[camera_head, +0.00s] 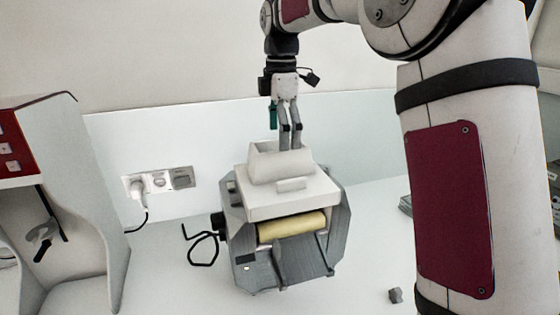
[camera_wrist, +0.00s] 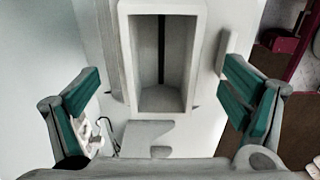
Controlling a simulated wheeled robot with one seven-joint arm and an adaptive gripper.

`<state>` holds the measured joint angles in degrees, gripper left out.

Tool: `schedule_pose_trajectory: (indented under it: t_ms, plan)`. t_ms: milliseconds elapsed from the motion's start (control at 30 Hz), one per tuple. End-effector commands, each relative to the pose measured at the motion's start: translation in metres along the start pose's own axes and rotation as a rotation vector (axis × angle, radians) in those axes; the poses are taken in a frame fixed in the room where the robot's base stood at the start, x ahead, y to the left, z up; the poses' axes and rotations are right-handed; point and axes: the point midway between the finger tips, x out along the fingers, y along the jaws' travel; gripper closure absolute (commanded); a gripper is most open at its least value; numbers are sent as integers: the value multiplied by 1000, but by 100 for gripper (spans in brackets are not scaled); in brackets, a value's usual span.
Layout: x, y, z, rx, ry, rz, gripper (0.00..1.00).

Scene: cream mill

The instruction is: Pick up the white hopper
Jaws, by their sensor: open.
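The white hopper (camera_head: 275,165) is an open-topped box on top of the grey mill (camera_head: 250,275). In the wrist view the hopper (camera_wrist: 122,60) is seen from above, with its opening and a dark slot inside. My gripper (camera_head: 290,130) is just above and behind the hopper, pointing down. In the wrist view its green-padded fingers (camera_wrist: 162,100) are spread wide and empty, one to each side of the hopper's width. The picture does not show whether the fingertips reach down beside the hopper walls. The hopper's lower edge is hidden in the wrist view.
The mill has a yellow roller (camera_head: 292,224) at its front and a black crank (camera_head: 203,248) at its left. A white machine with a red panel (camera_head: 15,148) stands far left. Wall sockets (camera_head: 160,182) are behind. A small grey lump (camera_head: 395,295) lies at the right.

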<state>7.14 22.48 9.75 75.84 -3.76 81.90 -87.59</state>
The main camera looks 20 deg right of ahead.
Motion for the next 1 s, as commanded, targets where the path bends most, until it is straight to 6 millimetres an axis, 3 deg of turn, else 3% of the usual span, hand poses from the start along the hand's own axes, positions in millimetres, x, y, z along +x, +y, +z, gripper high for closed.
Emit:
schedule_pose_trajectory:
  t_ms: [300, 600, 867, 1000]
  plan:
    - [40, -3, -5, -1, 0, -3, 8]
    - [46, -1, -4, 0, 0, -1, 8]
    - [45, -1, -4, 0, 0, -1, 65]
    - [45, -1, -4, 0, 0, -1, 65]
